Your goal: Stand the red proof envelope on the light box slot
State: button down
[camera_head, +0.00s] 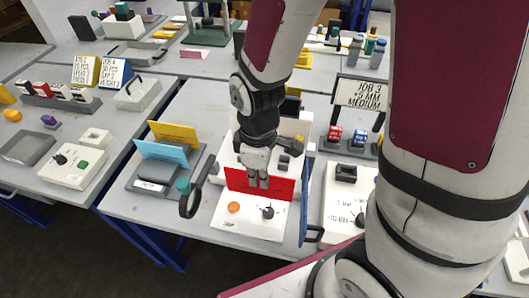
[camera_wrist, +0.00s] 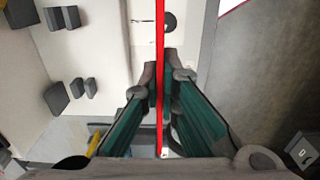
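The red envelope (camera_head: 279,187) is upright, held by its upper edge in my gripper (camera_head: 258,182), over a white box (camera_head: 250,225) with an orange button and a black knob. In the wrist view the envelope (camera_wrist: 159,30) shows edge-on as a thin red strip between the closed fingers (camera_wrist: 168,75).
To the left, a grey rack (camera_head: 152,183) holds a yellow and a blue envelope. A blue panel (camera_head: 306,205) stands close on the right. Another white control box (camera_head: 345,200) is beyond it.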

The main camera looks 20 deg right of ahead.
jog(key=shift+w+d+f+p, duration=0.1)
jog(key=shift+w+d+f, duration=0.8)
jog(key=shift+w, duration=1.3)
jog(key=shift+w+d+f+p, duration=0.15)
jog(key=shift+w+d+f, duration=0.8)
jog(key=shift+w, duration=1.25)
jog(key=shift+w+d+f+p, duration=0.1)
jog(key=shift+w+d+f, duration=0.5)
jog(key=shift+w+d, duration=1.1)
jog(key=shift+w+a+f, duration=0.1)
jog(key=shift+w+a, duration=0.4)
jog(key=c, duration=2.2)
grip_release()
jog(key=o, duration=0.4)
